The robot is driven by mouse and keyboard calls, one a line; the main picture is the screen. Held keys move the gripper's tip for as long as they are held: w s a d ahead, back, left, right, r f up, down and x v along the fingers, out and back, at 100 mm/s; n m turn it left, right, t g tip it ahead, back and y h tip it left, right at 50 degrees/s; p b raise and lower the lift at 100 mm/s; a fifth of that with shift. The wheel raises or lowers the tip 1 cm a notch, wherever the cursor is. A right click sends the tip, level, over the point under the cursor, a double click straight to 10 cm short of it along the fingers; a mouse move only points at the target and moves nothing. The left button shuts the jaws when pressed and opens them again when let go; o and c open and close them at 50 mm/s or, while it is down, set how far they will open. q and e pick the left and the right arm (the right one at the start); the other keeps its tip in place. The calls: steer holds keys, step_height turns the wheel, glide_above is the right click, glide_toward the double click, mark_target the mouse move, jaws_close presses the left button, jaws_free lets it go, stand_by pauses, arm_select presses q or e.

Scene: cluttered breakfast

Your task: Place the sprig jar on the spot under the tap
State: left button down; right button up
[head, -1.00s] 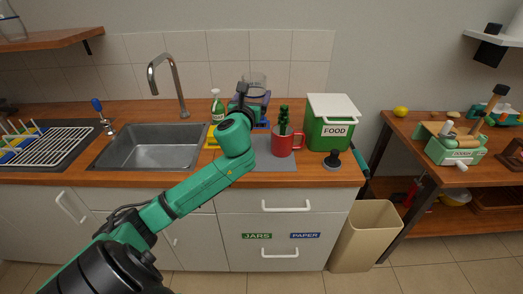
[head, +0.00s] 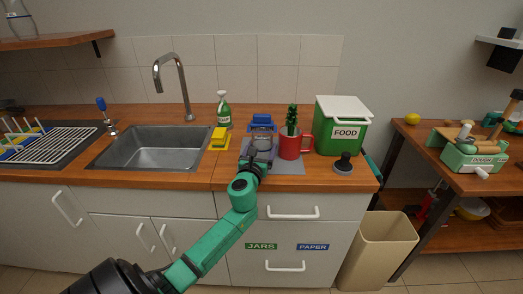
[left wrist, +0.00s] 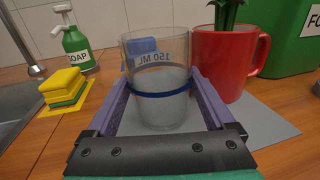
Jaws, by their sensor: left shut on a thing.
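A clear glass jar with a blue band and "150 ML" lettering (head: 262,140) is between the purple fingers of my left gripper (head: 257,156), and it also shows in the left wrist view (left wrist: 160,85). The jar is upright and looks empty, at the grey mat's left side; I cannot tell whether it touches the mat. A green sprig (head: 292,117) stands in a red mug (head: 290,147) just right of the jar. The tap (head: 172,62) curves over the steel sink (head: 155,148), left of my gripper. No marked spot shows under it. My right gripper is out of view.
A yellow and green sponge stack (head: 219,138) and a soap bottle (head: 224,112) stand between jar and sink. A blue object (head: 262,121) is behind the jar. A green FOOD bin (head: 340,130) and black-knobbed object (head: 343,164) are at right. The sink basin looks empty.

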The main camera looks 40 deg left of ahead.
arm_select(q)
steer(key=shift+f, duration=0.2)
jaws_free()
steer(key=shift+r, duration=0.25)
steer(key=v, duration=1.1)
steer(key=shift+s+f, duration=0.1)
steer(key=shift+s, duration=0.1)
steer(key=shift+s+d, duration=0.2)
steer(key=shift+s, duration=0.1)
